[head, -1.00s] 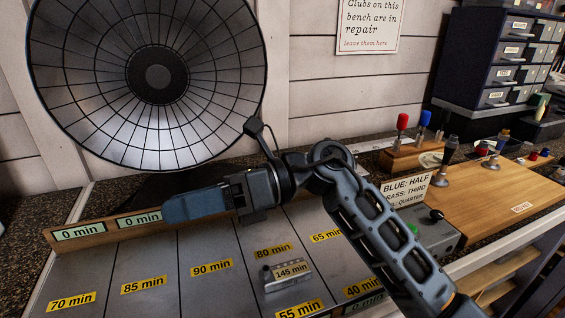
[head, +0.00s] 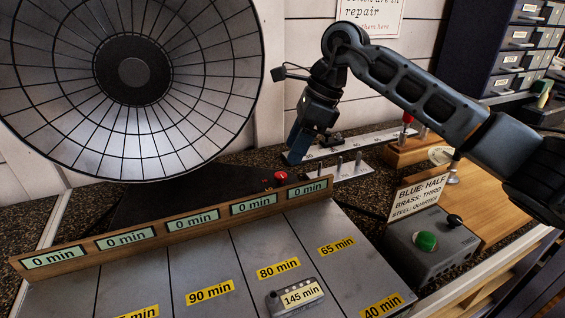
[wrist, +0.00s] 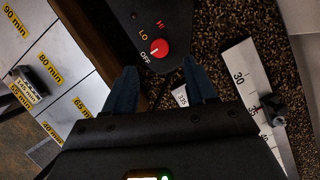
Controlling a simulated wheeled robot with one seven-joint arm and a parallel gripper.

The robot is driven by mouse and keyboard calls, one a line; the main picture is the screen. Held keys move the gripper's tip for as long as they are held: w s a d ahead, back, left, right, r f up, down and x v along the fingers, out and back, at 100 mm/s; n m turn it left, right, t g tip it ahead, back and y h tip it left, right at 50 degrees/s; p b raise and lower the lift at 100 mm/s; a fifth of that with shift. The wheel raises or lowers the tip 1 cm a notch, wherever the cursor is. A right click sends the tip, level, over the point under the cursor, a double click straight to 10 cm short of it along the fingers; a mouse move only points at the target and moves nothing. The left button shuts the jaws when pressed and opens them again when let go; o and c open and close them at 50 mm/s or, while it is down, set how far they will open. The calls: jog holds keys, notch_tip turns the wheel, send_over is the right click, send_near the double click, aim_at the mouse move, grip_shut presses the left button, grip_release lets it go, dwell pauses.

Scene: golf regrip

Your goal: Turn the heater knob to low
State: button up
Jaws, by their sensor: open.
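The heater is the big round dish (head: 190,110) with a dark base (head: 190,200) on the bench. Its red knob (head: 281,177) sits on the base's right end. In the wrist view the red knob (wrist: 159,48) is on a dark panel marked OFF, LO and HI, and its white mark points toward OFF. My gripper (head: 296,157) hangs above the bench, just right of and above the knob in the head view. In the wrist view my gripper (wrist: 164,82) is open and empty, and the knob appears beyond and between its two fingertips, apart from them.
A wooden rail (head: 180,228) with several "0 min" displays runs in front of the heater base. A white ruler (head: 360,143) and a pegged strip (head: 340,170) lie right of the knob. A grey box with a green button (head: 425,241) and a sign (head: 418,195) stand further right.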

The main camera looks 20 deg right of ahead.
aim_at(281, 174)
jog(key=shift+p+x, duration=0.45)
jog(key=shift+x, duration=2.7)
jog(key=shift+a, duration=0.1)
jog(key=c, duration=1)
